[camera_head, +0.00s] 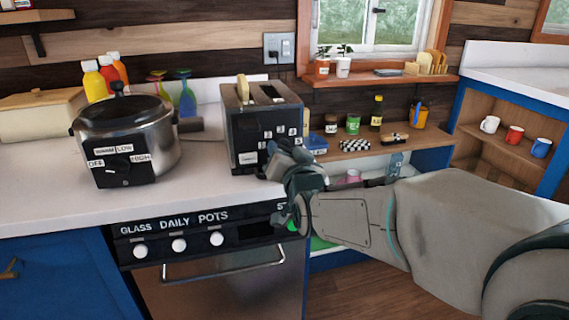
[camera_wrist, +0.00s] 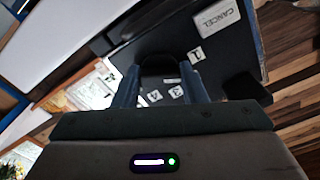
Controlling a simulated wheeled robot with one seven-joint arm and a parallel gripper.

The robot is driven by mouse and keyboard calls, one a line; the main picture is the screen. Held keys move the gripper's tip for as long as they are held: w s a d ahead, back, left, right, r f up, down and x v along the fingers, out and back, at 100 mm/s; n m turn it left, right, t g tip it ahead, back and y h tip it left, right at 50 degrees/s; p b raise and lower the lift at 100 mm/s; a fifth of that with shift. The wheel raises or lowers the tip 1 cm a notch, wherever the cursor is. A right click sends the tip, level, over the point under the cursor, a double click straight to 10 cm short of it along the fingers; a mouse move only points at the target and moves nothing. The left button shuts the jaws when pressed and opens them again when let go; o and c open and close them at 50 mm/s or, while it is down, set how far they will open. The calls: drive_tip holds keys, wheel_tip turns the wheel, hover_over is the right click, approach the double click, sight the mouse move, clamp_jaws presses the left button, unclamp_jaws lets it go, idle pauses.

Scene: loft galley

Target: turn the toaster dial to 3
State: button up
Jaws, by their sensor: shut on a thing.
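The black toaster (camera_head: 262,125) stands on the white counter, with a slice of bread in one slot and white number tags on its front. My gripper (camera_head: 276,152) is at the lower right of the toaster's front and hides the dial in the head view. In the wrist view, a dark rounded dial (camera_wrist: 158,66) sits between the two fingers of my gripper (camera_wrist: 160,80), which are shut on it. Tags for 1 (camera_wrist: 196,55) and other numbers show around it, partly tilted. The dial's pointer direction cannot be made out. A CANCEL button (camera_wrist: 218,18) is on the same face.
A steel cooker (camera_head: 125,135) with a dial stands left of the toaster, with bottles (camera_head: 105,75) and two glasses (camera_head: 187,95) behind. Jars and a black-and-white checkered item (camera_head: 355,145) are on the shelf to the right.

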drive_tip(key=m+b, duration=0.4)
drive_tip(key=b, duration=0.1)
drive_tip(key=m+b, duration=0.3)
drive_tip(key=shift+f, duration=0.25)
drive_tip(key=m+b, duration=0.4)
drive_tip(key=shift+r+b, duration=0.1)
drive_tip(key=shift+b, duration=0.2)
drive_tip(key=shift+r+m+b, duration=0.15)
drive_tip(key=shift+m+b, duration=0.45)
drive_tip(key=shift+m, duration=0.1)
drive_tip(key=shift+r, duration=0.1)
drive_tip(key=o, duration=1)
